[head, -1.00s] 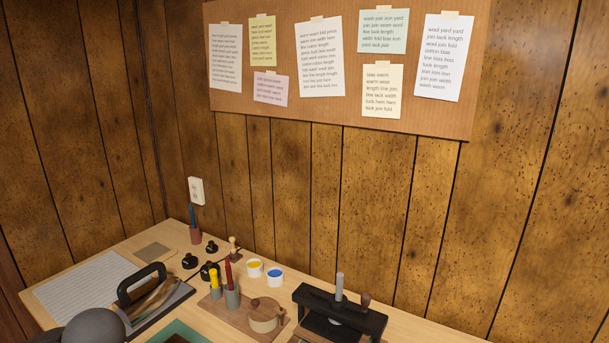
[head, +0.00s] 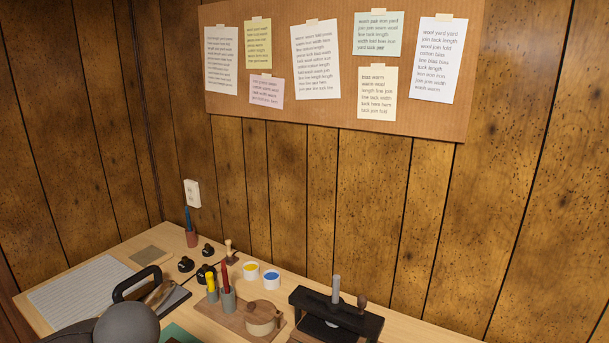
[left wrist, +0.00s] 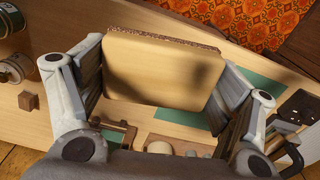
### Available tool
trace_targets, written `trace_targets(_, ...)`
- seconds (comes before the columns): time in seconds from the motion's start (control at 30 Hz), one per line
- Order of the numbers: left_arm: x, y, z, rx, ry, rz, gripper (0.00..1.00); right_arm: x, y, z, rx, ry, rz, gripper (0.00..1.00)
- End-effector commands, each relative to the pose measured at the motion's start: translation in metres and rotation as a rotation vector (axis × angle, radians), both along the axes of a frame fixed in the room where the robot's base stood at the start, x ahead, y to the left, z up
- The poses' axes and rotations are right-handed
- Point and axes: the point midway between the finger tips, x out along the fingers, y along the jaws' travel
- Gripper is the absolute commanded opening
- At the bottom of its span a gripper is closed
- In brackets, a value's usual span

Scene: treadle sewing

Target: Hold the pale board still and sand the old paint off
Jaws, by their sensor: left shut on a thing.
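My left gripper (left wrist: 162,70) is shut on a pale tan block (left wrist: 160,75) with a rough, reddish-brown layer along its far edge; it looks like a sanding block. The block is gripped by its two sides, above the worktop in the left wrist view. In the head view only a grey rounded part of my left arm shows at the lower left, and the gripper itself is out of frame. I cannot make out the pale board with old paint in any view. My right gripper is not in view.
Tins (left wrist: 12,68) and a small wooden block (left wrist: 28,102) lie left in the left wrist view.

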Motion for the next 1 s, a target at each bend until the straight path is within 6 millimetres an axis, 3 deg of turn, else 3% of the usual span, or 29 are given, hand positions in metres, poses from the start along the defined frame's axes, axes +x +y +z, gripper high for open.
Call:
trace_targets(0.2, -0.001, -0.01, 0.006, 0.01, -0.002, 0.249, 0.65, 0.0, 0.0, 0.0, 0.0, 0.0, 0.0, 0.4)
trace_targets(0.4, -0.002, -0.014, 0.008, 0.014, -0.003, 0.375, 0.65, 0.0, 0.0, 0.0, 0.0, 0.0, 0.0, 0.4)
trace_targets(0.87, -0.003, -0.015, 0.008, 0.014, 0.0, 0.401, 0.65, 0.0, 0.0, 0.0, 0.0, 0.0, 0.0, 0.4)
trace_targets(1.0, -0.003, -0.015, 0.008, 0.015, -0.001, 0.401, 0.65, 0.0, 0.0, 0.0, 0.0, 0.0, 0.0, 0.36)
